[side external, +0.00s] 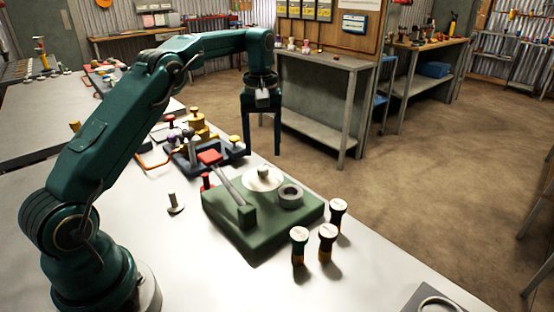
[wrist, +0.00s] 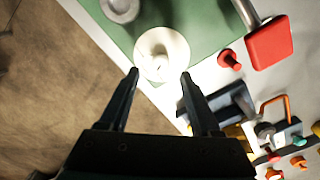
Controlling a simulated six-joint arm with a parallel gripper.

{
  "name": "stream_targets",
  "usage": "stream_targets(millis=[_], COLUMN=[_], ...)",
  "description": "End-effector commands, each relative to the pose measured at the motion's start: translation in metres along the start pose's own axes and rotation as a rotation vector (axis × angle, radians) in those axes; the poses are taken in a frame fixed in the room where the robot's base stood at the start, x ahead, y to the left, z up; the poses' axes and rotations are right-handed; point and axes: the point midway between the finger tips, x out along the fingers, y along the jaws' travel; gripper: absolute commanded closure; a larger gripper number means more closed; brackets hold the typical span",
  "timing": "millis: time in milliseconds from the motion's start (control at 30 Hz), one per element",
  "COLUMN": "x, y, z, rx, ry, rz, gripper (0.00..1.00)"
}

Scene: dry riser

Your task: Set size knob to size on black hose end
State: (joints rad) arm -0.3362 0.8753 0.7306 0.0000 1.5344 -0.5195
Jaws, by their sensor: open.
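The size knob appears to be the round white dial (side external: 263,178) with a small raised grip, on top of the green base (side external: 234,229). In the wrist view, the dial (wrist: 174,44) lies just past my fingertips. My gripper (side external: 262,152) points down above the dial, open and empty. In the wrist view, my gripper (wrist: 160,74) has its fingers spread, with the dial's lower edge between the tips. Three dark hose ends with white tops stand in front of the base: one at left (side external: 299,246), one in the middle (side external: 327,242), one at right (side external: 337,214). Their size marks are unreadable.
A grey ring (side external: 291,196) sits beside the dial. A lever with a red pad (side external: 210,157) rises from the base; the pad (wrist: 268,42) is right of my fingers. A red knob (side external: 206,181) and a cluttered dark tray (side external: 210,162) are nearby.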

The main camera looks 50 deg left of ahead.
Motion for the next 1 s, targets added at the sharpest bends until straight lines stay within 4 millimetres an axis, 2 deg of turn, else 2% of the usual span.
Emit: stream_targets(millis=[500, 833, 1000], x=[0.047, 0.05, 0.05], y=[-0.002, -0.002, -0.002], z=[0.0, 0.0, 0.0], rx=[-0.004, -0.004, -0.004], ry=[-0.001, 0.001, 0.001], rz=[-0.003, -0.002, -0.002], gripper=[0.35, 0.35, 1.0])
